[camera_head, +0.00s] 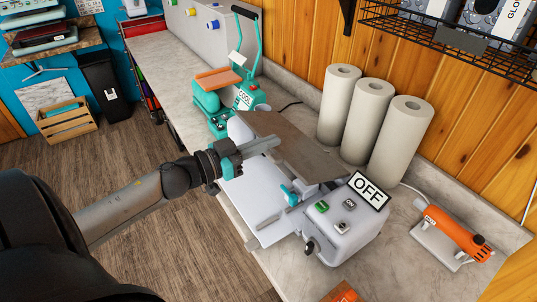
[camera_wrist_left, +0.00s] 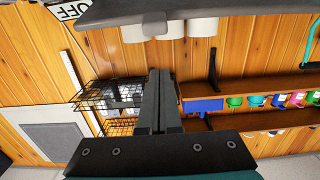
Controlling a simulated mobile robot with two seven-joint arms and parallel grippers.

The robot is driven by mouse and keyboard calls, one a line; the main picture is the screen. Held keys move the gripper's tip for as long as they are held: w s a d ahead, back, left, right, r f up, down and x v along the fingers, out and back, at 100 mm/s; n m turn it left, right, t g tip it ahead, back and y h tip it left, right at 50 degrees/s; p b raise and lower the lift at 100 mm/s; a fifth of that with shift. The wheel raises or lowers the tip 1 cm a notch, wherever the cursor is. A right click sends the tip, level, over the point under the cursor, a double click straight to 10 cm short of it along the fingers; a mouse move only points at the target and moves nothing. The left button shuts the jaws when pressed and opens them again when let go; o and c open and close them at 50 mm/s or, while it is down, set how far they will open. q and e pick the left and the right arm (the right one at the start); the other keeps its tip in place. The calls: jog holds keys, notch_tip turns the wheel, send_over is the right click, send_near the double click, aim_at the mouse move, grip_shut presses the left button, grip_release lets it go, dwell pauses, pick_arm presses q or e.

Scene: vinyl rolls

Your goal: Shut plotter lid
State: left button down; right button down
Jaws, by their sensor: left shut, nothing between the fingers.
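The plotter (camera_head: 337,232) is a white machine on the counter, with a green button and an "OFF" sign (camera_head: 369,190). Its brownish-grey lid (camera_head: 312,155) stands raised and tilted above the white bed (camera_head: 253,205). My left gripper (camera_head: 276,143) is shut and empty, its fingertips at the lid's near side; whether they touch it I cannot tell. In the left wrist view, the shut fingers (camera_wrist_left: 158,85) point toward a dark panel edge across the top, likely the lid (camera_wrist_left: 110,14). My right gripper is not in view.
Three pale vinyl rolls (camera_head: 366,120) stand behind the lid against the wooden wall. A teal press (camera_head: 240,97) is on the counter left of the plotter. An orange tool (camera_head: 450,232) lies to the right. A black wire shelf (camera_head: 455,40) hangs above.

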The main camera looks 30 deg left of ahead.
aim_at(270, 159)
pick_arm(q)
jog(key=shift+x, duration=1.1)
jog(key=f, duration=0.1)
jog(key=f+b, duration=0.1)
jog(key=s, duration=0.1)
jog(key=shift+a+f, duration=0.25)
jog(key=shift+f, duration=0.15)
jog(key=shift+s+a+f+b, duration=0.1)
jog(key=shift+s+f+b, duration=0.2)
jog(key=shift+f, duration=0.2)
